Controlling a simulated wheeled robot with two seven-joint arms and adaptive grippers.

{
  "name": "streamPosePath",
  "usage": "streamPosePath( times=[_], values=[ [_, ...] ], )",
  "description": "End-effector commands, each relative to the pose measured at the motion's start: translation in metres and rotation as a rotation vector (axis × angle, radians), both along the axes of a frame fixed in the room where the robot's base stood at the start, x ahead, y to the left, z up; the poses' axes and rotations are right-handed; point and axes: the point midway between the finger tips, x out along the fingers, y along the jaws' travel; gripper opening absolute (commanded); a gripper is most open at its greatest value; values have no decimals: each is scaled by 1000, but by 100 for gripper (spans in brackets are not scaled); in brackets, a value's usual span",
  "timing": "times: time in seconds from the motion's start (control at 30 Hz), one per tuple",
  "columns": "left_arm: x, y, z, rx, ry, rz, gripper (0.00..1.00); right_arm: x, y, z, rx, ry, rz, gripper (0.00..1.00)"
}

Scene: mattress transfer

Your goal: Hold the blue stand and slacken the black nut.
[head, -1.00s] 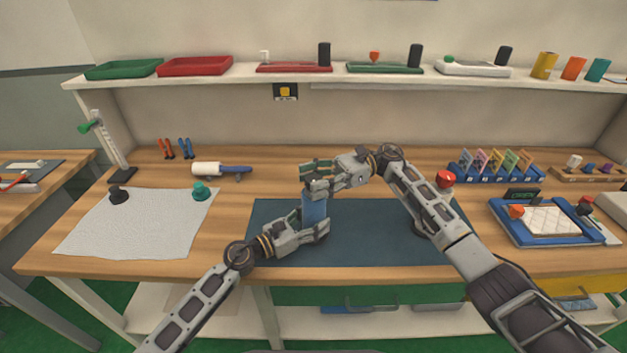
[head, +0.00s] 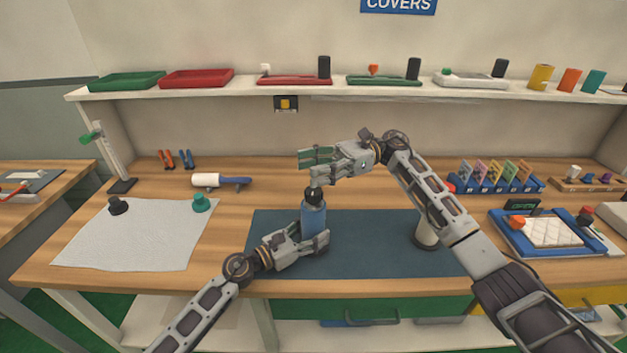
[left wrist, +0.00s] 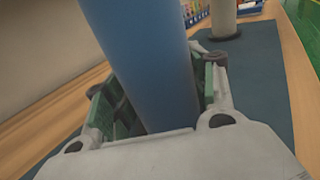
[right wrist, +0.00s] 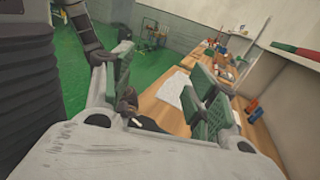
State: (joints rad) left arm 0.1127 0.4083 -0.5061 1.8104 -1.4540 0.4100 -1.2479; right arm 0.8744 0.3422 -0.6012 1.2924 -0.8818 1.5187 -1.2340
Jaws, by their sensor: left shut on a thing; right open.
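The blue stand (head: 313,219) is an upright blue cylinder on the dark mat, left of its middle. The black nut (head: 314,196) sits on its top. My left gripper (head: 322,241) is shut around the lower part of the stand; the left wrist view shows the blue cylinder (left wrist: 150,60) between its fingers. My right gripper (head: 308,168) is open, pointing left, above and apart from the nut. In the right wrist view its fingers (right wrist: 163,95) are spread. A dark shape shows by the left finger there; I cannot tell whether it is the nut.
A pale post (head: 427,236) stands on the dark mat (head: 375,250), partly behind my right arm. A grey cloth (head: 140,240) with a black and a teal knob lies at left. A white-and-blue roller-like tool (head: 220,181) lies behind. The shelf (head: 440,92) runs along the back.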

Motion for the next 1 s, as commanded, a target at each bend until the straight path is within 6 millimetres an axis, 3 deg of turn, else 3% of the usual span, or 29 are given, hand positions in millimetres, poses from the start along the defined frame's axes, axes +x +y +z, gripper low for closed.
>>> streamPosePath(
  times=[0.23,0.7,0.73,0.9,1.0],
  values=[
    [1,0,3,-3,-5,1,0,0,0,22,0,0,0,58],
    [1,0,3,-3,-4,1,0,0,0,26,0,1,-1,58],
    [1,0,3,-3,-4,1,58,0,0,26,0,1,0,58],
    [0,0,2,-2,-3,0,80,0,0,26,0,1,0,58],
    [0,0,1,-1,-2,0,82,0,0,25,0,1,0,58]
  ],
)
